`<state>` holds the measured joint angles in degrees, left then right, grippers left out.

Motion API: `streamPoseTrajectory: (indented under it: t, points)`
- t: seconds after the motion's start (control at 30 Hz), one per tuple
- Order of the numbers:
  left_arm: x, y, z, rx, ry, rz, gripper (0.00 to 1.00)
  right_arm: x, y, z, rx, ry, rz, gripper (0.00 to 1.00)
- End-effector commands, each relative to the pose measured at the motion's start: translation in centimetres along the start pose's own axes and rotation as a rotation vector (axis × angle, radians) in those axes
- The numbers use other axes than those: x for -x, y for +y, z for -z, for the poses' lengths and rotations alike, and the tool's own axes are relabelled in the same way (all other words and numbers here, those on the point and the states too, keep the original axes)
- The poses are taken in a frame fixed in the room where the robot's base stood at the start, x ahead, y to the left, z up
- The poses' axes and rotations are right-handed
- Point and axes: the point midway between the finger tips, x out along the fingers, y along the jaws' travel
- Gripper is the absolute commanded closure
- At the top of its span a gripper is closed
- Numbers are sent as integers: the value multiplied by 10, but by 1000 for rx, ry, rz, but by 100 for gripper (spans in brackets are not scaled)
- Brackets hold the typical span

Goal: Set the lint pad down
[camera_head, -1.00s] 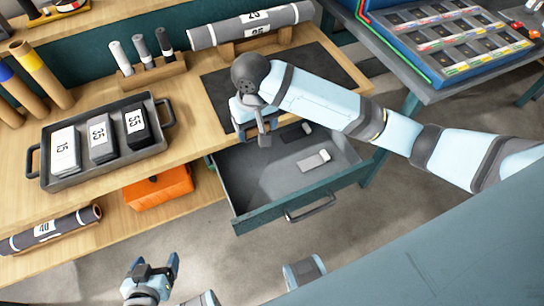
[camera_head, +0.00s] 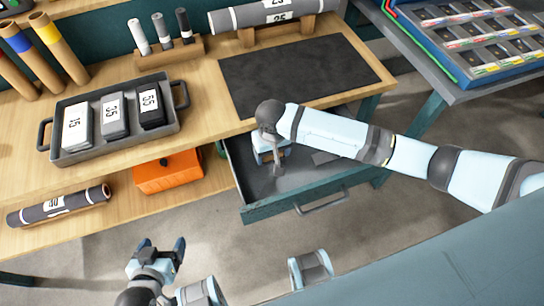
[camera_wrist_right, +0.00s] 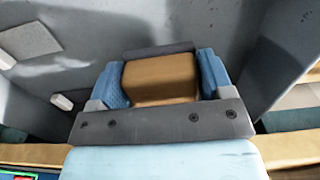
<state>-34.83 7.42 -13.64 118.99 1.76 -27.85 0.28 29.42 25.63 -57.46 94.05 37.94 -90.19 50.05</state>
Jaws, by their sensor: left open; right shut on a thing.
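The lint pad (camera_wrist_right: 160,78), a brown block with a dark grey strip along its far edge, is between the blue fingers of my right gripper (camera_wrist_right: 158,82) in the right wrist view. The right gripper (camera_head: 270,152) is shut on it, pointing down inside the open drawer (camera_head: 262,211), near its left end. In the head view the gripper and arm mostly hide the pad. I cannot tell whether it touches the drawer floor. My left gripper (camera_head: 157,255) is open and empty, low in the head view, away from the bench.
The drawer walls are close around the right gripper. On the bench are a grey tray (camera_head: 115,147) with numbered blocks, a dark mat (camera_head: 300,72), and a grey roll (camera_head: 268,15).

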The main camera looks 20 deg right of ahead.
Motion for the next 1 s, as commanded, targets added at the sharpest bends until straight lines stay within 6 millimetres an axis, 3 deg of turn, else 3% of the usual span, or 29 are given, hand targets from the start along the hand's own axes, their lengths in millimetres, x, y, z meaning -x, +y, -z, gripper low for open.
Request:
streamPoseTrajectory:
  t: [0.13,0.5,0.53,0.63,1.0]
  points:
    - [-2,0,-4,-6,1,-1,18,-23,0,0,-1,-1,-1,48]
    - [0,2,3,2,9,-2,18,-26,0,0,-1,-1,1,48]
    - [0,3,3,3,9,-2,18,-27,0,0,-1,-1,1,24]
    - [-1,3,2,6,9,-2,18,-27,0,0,-1,0,1,1]
    - [-2,4,0,9,6,-2,18,-21,0,0,0,1,1,1]
